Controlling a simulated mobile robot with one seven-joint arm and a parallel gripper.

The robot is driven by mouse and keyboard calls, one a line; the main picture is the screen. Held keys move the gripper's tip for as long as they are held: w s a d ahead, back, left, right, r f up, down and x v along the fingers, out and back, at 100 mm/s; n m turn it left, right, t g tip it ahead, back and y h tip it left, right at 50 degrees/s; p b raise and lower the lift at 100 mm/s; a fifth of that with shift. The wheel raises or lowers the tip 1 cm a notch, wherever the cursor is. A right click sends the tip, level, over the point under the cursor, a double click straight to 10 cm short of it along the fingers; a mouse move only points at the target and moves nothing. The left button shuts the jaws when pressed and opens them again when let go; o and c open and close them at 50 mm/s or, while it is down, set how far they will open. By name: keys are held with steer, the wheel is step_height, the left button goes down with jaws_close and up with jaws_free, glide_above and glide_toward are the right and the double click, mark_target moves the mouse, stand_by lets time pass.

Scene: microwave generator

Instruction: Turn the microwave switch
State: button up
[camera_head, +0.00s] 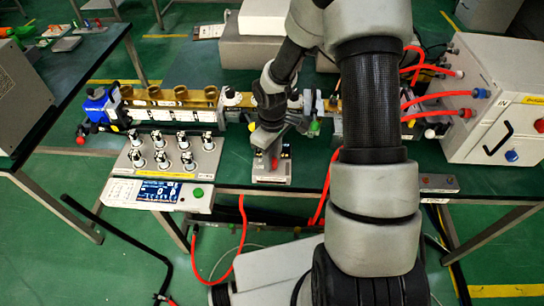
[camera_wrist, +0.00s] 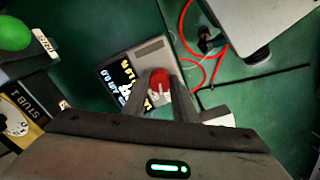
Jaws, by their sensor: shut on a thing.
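A red knob (camera_wrist: 160,78), which I take as the microwave switch, sits on a small grey box with a dark display (camera_wrist: 151,52). In the wrist view my gripper (camera_wrist: 161,88) has one finger on each side of the knob and is shut on it. In the head view my gripper (camera_head: 271,154) points down over the same small box (camera_head: 272,178) at the front edge of the bench. A bit of the red knob (camera_head: 274,163) shows there below the fingers. The knob's lower part and any pointer mark are hard to make out.
A panel with several silver knobs (camera_head: 192,162) and a display unit (camera_head: 156,192) stand left of the box. A waveguide row (camera_head: 170,97) lies behind. A white cabinet (camera_head: 500,95) with red hoses is at right.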

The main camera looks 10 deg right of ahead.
steer(key=shift+n+p, duration=0.4)
steer(key=shift+n, duration=1.1)
steer(key=o, duration=1)
steer(key=shift+o, duration=0.2)
steer(key=shift+r, duration=0.1)
step_height(320, 180, up, 17)
steer(key=p, duration=0.2)
steer(key=shift+r, duration=0.15)
